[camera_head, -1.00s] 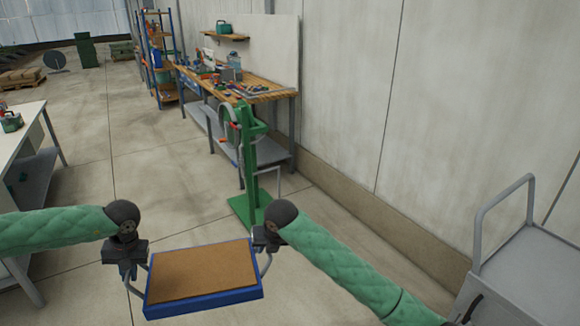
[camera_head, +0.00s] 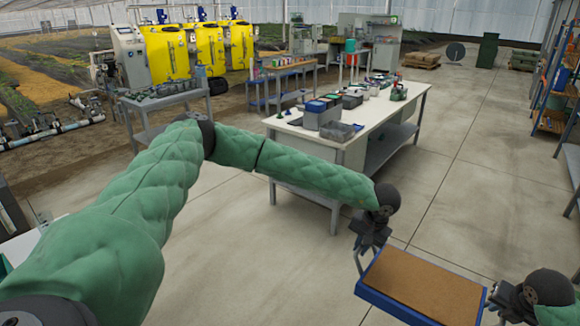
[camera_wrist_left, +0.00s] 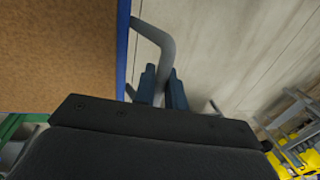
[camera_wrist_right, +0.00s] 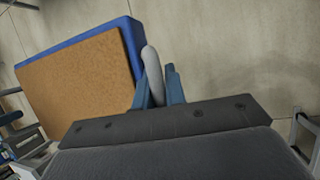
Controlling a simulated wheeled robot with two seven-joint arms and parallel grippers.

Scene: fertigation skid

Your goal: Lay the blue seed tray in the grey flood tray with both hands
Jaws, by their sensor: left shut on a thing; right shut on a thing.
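The blue seed tray (camera_head: 392,300) has a brown fill on top and a grey handle at each end. It hangs in the air over the floor at the lower right of the head view, roughly level. My left gripper (camera_head: 359,254) is shut on its left handle, also seen in the left wrist view (camera_wrist_left: 163,88). My right gripper (camera_head: 496,302) is shut on the other handle, seen in the right wrist view (camera_wrist_right: 160,90). I cannot pick out the grey flood tray with certainty in any view.
A white table (camera_head: 372,122) with grey bins and small items stands ahead, beyond my left arm. A grey cart (camera_head: 165,103) and yellow tanks (camera_head: 205,48) are further left. A shelf rack (camera_head: 560,75) stands at the right edge. The floor (camera_head: 470,160) right of the table is clear.

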